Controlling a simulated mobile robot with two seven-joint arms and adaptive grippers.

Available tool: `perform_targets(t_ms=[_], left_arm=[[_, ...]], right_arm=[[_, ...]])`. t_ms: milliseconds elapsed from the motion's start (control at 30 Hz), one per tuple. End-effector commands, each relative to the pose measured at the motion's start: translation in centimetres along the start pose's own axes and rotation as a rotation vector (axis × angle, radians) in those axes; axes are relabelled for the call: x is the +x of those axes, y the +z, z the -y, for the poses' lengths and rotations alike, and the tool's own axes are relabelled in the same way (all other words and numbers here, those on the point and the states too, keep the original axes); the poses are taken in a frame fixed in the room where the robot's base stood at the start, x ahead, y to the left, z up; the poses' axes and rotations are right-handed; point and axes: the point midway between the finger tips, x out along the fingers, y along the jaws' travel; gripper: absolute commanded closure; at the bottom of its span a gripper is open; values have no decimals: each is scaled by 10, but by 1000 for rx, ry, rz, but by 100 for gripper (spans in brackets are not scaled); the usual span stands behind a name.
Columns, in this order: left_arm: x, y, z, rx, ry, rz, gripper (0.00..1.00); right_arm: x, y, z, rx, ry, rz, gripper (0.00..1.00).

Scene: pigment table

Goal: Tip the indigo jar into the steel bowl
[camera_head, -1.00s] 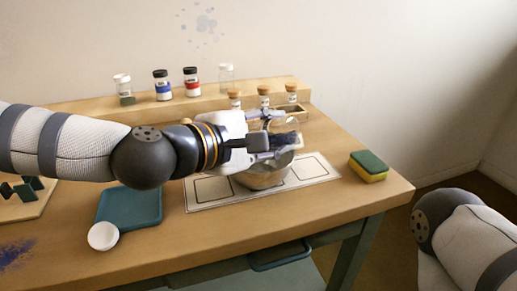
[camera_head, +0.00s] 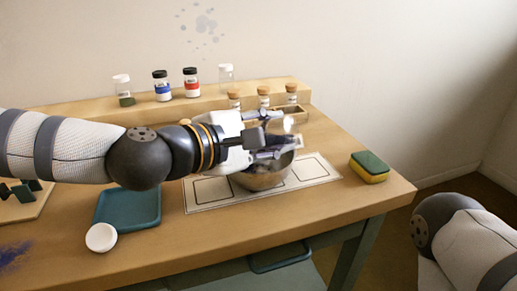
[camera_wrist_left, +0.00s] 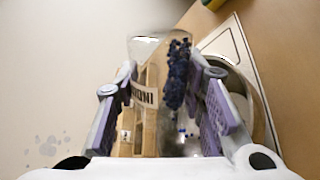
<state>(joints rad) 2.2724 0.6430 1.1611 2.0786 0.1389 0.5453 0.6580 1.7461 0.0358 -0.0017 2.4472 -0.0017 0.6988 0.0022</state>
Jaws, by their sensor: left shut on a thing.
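My left gripper (camera_head: 272,138) is shut on the indigo jar (camera_head: 290,126), a clear glass jar with dark blue powder inside. The jar is tilted above the steel bowl (camera_head: 262,181), which stands on a white mat with outlined rectangles. In the left wrist view the jar (camera_wrist_left: 147,98) sits between the two purple finger pads (camera_wrist_left: 165,105), its label partly visible. Dark powder clings along one side of it. The bowl's rim (camera_wrist_left: 262,112) shows behind the right finger. The fingers partly hide the jar and the bowl's interior. My right gripper is out of view.
A teal tray (camera_head: 128,208) and a round white lid (camera_head: 102,237) lie at the left front. A sponge (camera_head: 369,166) lies near the right edge. Capped jars (camera_head: 162,86) stand on the back ledge, with corked jars (camera_head: 264,97) in front. A blue stain marks the left front.

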Motion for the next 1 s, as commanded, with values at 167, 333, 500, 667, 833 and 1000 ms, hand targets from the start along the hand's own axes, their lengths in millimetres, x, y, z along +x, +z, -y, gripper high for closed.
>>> perform_targets(t_ms=[167, 333, 500, 667, 833, 1000], left_arm=[[0, 0, -1, -10, 1, 3, 93], [0, 0, -1, -18, 1, 5, 93], [0, -1, -1, -26, 1, 7, 93], [0, -1, -2, -34, 1, 9, 93], [-1, -1, -2, -43, 1, 11, 93], [-1, -1, -2, -52, 1, 14, 93]], right_arm=[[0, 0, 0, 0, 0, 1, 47], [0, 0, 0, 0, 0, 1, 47], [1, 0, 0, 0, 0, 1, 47], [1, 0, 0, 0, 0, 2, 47], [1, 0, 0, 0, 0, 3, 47], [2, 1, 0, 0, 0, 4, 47]])
